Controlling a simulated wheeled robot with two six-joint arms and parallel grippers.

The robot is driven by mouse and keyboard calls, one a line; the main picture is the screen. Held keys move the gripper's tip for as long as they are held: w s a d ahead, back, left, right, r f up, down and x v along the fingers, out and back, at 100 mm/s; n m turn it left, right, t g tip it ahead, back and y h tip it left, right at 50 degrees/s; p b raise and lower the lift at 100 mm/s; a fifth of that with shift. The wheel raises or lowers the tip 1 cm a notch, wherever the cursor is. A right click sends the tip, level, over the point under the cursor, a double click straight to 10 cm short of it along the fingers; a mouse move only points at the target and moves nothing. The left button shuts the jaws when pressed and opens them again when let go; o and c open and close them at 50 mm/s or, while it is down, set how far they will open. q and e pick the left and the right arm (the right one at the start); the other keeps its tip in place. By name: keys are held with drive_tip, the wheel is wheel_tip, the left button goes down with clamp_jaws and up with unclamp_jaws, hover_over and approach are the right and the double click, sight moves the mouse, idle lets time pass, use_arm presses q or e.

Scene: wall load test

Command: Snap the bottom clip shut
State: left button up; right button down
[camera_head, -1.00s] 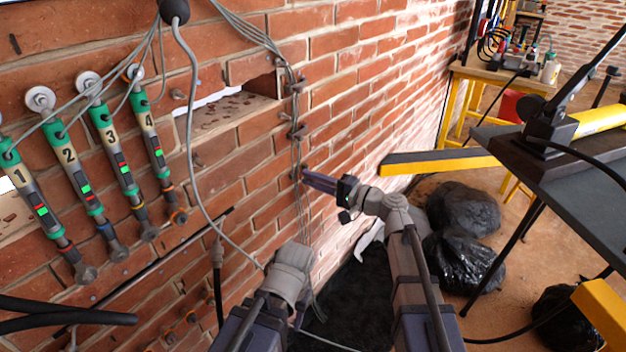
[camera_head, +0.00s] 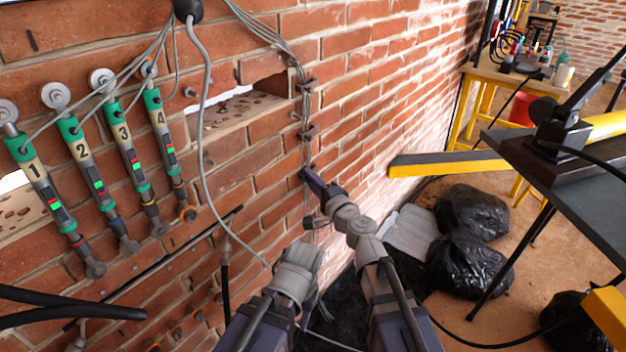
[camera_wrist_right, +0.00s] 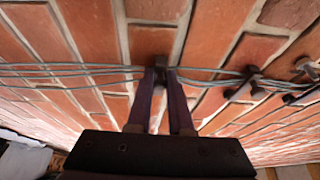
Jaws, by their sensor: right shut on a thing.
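The bottom clip (camera_wrist_right: 161,62) sits on the brick wall with thin grey-green cables running through it. My right gripper (camera_wrist_right: 161,72) is at this clip, its two dark fingers shut on it. In the head view the right gripper (camera_head: 304,172) reaches the wall at the lowest clip of the column, and its fingertips hide most of the clip. A middle clip (camera_head: 306,133) and a top clip (camera_head: 306,87) stand above it on the same cables (camera_head: 297,67).
Several numbered green gauges (camera_head: 83,155) hang on the wall at left. A grey hanging cable (camera_head: 205,120) crosses in front of the wall. A yellow-black beam (camera_head: 447,163) and black bags (camera_head: 470,262) lie right of my right arm. A dark table (camera_head: 575,195) stands farther right.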

idle(0.3)
drive_tip(key=c, duration=0.8)
unclamp_jaws()
drive_tip(key=shift+s, duration=0.1)
use_arm(q)
drive_tip(key=shift+s+d, duration=0.75)
drive_tip(key=shift+s, duration=0.1)
use_arm(e)
drive_tip(key=v, duration=0.7)
drive_tip(key=shift+s+d, duration=0.15)
drive_tip(key=shift+s, duration=0.05)
